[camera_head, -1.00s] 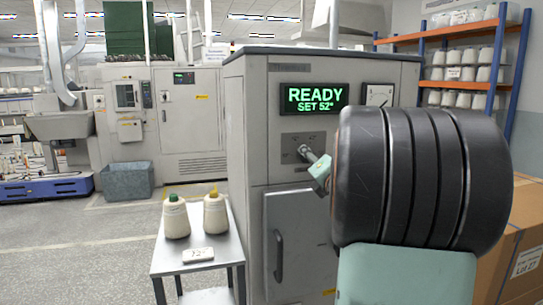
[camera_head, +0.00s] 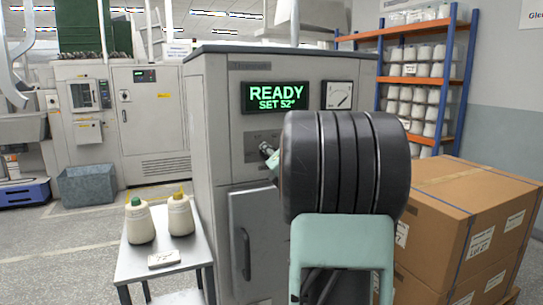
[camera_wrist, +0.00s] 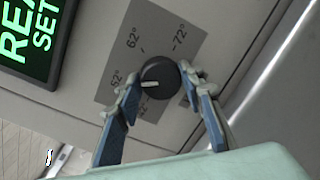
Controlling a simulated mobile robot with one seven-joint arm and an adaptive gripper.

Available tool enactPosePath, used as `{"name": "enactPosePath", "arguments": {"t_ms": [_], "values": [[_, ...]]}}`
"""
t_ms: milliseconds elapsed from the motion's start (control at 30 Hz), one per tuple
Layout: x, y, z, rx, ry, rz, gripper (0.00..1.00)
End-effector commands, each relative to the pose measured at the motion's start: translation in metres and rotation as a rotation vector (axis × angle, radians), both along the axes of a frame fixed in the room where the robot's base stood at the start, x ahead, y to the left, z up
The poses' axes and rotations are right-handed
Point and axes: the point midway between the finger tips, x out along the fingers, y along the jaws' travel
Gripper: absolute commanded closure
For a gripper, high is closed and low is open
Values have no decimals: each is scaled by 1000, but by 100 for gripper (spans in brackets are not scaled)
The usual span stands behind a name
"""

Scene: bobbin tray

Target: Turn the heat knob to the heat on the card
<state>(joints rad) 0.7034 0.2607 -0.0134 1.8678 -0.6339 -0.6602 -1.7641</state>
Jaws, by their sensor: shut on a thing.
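The dark round heat knob (camera_wrist: 159,77) shows in the wrist view on a grey dial plate (camera_wrist: 118,88) marked 52°, 62° and 72°. Its white pointer mark points toward 52°. My gripper (camera_wrist: 160,84) has one blue-padded finger on each side of the knob and is shut on it. In the head view my arm hides most of the knob. The green display (camera_head: 275,97) reads READY, SET 52°. The white card (camera_head: 164,259) lies on the small table (camera_head: 190,255); its figure looks like 72°.
Two yarn cones (camera_head: 139,222) stand on the table behind the card. A gauge (camera_head: 339,95) sits right of the display on the grey cabinet (camera_head: 222,120). Cardboard boxes (camera_head: 440,215) stand close on the right. The floor at left is open.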

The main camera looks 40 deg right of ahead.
Motion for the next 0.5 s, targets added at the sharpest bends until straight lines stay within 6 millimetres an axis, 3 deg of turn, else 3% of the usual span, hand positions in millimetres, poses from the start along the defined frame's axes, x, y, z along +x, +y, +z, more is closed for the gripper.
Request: {"name": "enactPosePath", "arguments": {"t_ms": [100, 500], "values": [[0, 0, 0, 0, 0, 0, 89], [0, 0, 0, 92, -22, -1, 89]]}}
